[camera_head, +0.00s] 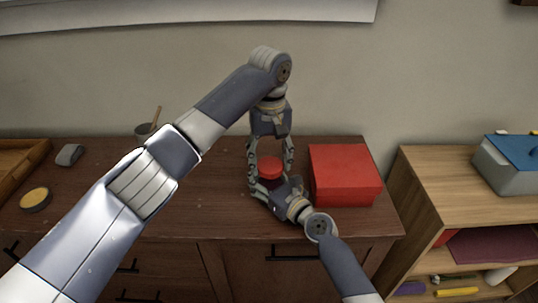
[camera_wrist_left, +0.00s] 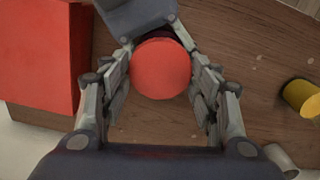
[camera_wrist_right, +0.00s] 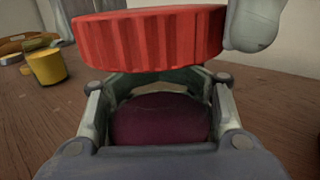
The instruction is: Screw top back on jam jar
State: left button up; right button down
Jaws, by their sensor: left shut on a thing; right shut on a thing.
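The red ribbed jar lid (camera_head: 270,166) is between the fingers of my left gripper (camera_head: 270,172), which is shut on it from above. The lid also shows from above in the left wrist view (camera_wrist_left: 160,68) and from the side in the right wrist view (camera_wrist_right: 150,38). The dark purple jam jar (camera_wrist_right: 160,121) stands upright under the lid, held from the side by my right gripper (camera_head: 266,190), which is shut on it. The lid looks roughly level over the jar. I cannot tell whether the lid touches the jar's rim.
A red box (camera_head: 345,176) stands close to the right of the grippers on the wooden cabinet (camera_head: 200,200). A cup with a spoon (camera_head: 145,131), a yellow-topped container (camera_head: 35,198), a grey object (camera_head: 69,155) and a wooden tray (camera_head: 18,165) are at left. A wooden shelf (camera_head: 440,205) is at right.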

aim_at(269, 164)
pick_arm(q)
jog(key=shift+f, duration=0.1)
dwell(0.3)
jog(key=shift+f, duration=0.8)
jog(key=shift+f, duration=0.65)
jog(key=shift+f, duration=0.2)
jog(key=shift+c, duration=0.6)
jog(key=shift+r, duration=0.4)
jog(key=shift+r, duration=0.1)
dwell(0.5)
